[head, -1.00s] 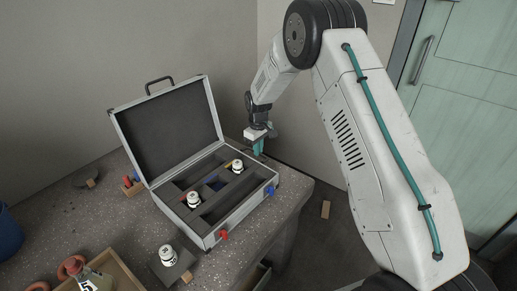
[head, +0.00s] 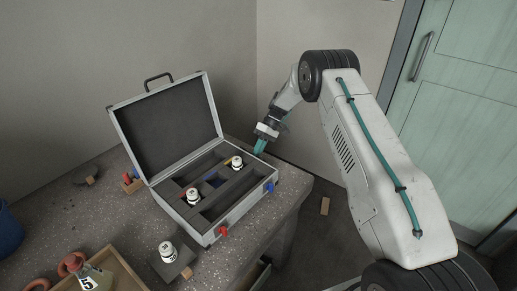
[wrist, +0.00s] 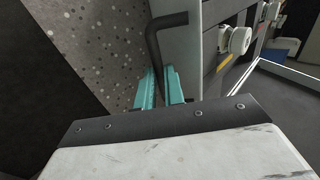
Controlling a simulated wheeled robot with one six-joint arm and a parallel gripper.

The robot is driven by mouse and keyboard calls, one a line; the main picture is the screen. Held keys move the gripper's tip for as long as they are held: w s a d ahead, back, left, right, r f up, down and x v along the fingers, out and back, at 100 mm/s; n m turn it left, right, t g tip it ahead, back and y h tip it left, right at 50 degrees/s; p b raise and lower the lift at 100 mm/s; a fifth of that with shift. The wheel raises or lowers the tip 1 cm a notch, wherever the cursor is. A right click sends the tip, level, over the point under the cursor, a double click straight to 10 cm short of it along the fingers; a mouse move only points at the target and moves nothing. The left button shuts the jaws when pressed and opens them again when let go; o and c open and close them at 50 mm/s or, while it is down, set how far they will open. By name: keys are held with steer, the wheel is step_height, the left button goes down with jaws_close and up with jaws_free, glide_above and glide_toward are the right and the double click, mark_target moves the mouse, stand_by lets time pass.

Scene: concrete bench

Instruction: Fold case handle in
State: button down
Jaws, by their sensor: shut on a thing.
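The open silver case (head: 213,230) stands on the bench with its lid (head: 165,125) raised. In the wrist view a black bent handle (wrist: 153,42) stands out from the case's outer end wall (wrist: 188,60). My gripper (wrist: 161,84) has its teal fingers shut on this handle's bar. In the head view my gripper (head: 260,147) is at the case's far right end, and the handle there is hidden. Another black handle (head: 158,77) stands up on the lid's top edge.
Two white-capped vials (head: 193,196) (head: 237,163) stand in the foam. Red (head: 222,231) and blue (head: 270,187) latches are on the case front. A vial on a dark block (head: 170,257) and a wooden tray (head: 125,269) with a flask are in front.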

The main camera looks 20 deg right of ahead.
steer(key=shift+s+a+f+g+y, duration=0.15)
steer(key=shift+f+g+y, duration=0.35)
steer(key=shift+y, duration=0.35)
steer(key=shift+s+a+f+g+y, duration=0.1)
steer(key=shift+f+g+y, duration=0.2)
steer(key=shift+g+y, duration=0.45)
steer(key=c, duration=1.5)
jaws_free()
steer(key=v, duration=0.8)
